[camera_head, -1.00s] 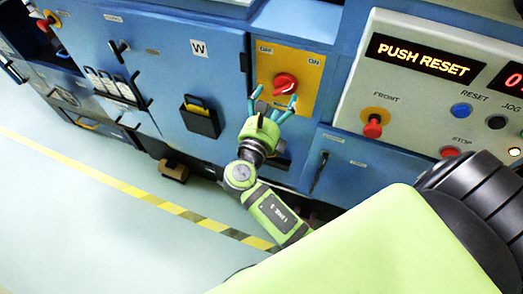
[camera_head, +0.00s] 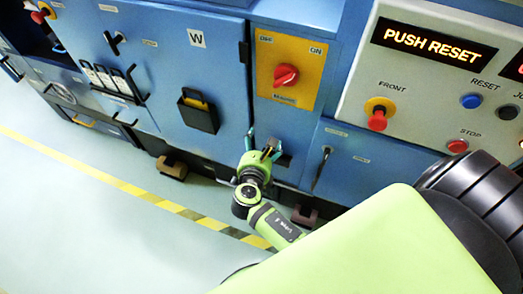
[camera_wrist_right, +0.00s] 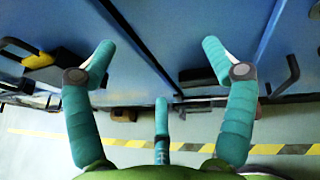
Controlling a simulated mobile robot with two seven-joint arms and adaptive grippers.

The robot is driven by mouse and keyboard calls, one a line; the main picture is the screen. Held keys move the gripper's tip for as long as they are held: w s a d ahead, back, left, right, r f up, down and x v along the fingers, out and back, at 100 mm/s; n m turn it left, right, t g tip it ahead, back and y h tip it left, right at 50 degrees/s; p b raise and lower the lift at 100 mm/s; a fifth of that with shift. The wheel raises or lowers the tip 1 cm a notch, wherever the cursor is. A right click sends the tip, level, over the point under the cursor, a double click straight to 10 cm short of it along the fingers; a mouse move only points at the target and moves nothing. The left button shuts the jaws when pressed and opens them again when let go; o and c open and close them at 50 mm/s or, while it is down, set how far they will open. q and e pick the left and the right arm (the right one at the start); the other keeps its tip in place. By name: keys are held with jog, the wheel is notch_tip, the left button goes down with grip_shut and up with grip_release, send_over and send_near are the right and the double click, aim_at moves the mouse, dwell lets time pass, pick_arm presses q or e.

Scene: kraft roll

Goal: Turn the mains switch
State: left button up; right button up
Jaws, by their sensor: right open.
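The mains switch (camera_head: 286,76) is a red rotary knob on a yellow plate (camera_head: 305,62), with OFF marked at the upper left and ON at the upper right. Its handle looks slanted, lower left to upper right, but its exact setting is too small to tell. My right gripper (camera_head: 263,148) is below the plate, apart from the knob, its teal fingers spread and empty. The right wrist view shows the open right gripper (camera_wrist_right: 158,58) before blue panels; the knob is not in that view. My left gripper is not in view.
A control panel (camera_head: 400,90) with a PUSH RESET display and several buttons is at the right. A blue cabinet door (camera_head: 170,70) with a black holder (camera_head: 198,112) is left of the switch. A yellow-black floor stripe (camera_head: 130,188) crosses open floor.

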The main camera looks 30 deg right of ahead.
notch_tip(320, 180, down, 11)
jog(key=s+a+m+g+y+b, duration=0.1)
jog(key=s+m+y, duration=0.1)
jog(key=shift+s+a+r+g, duration=0.2)
jog(key=shift+s+g, duration=0.1)
jog(key=shift+s, duration=0.1)
